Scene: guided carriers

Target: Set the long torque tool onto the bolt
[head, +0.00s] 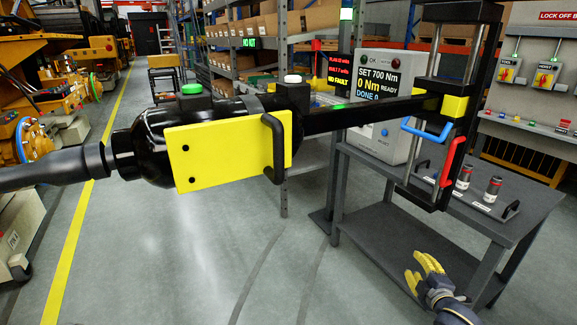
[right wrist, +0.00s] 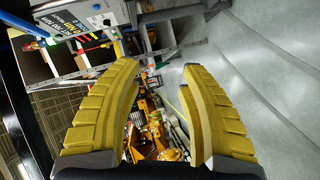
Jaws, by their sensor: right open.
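The long torque tool (head: 140,145) is a black cylinder with a yellow plate (head: 230,150) and a black bar handle (head: 274,148). It lies level across the head view, its dark grey nose (head: 45,170) running out past the left edge. A black arm (head: 365,113) joins it to an upright slide with a blue handle (head: 427,130) and a red handle (head: 452,160). My right gripper (head: 420,272) is low at the right, open and empty, well apart from the tool. Its yellow fingers also show spread in the right wrist view (right wrist: 163,82). I cannot make out the bolt. My left gripper is out of view.
A grey table (head: 400,240) stands behind my right gripper, bearing a control box (head: 385,90) that reads "SET 700 Nm", "0 Nm" and "READY". Shelves of boxes (head: 290,22) stand behind. Yellow machines (head: 50,90) line the left. The floor (head: 200,270) in front is clear.

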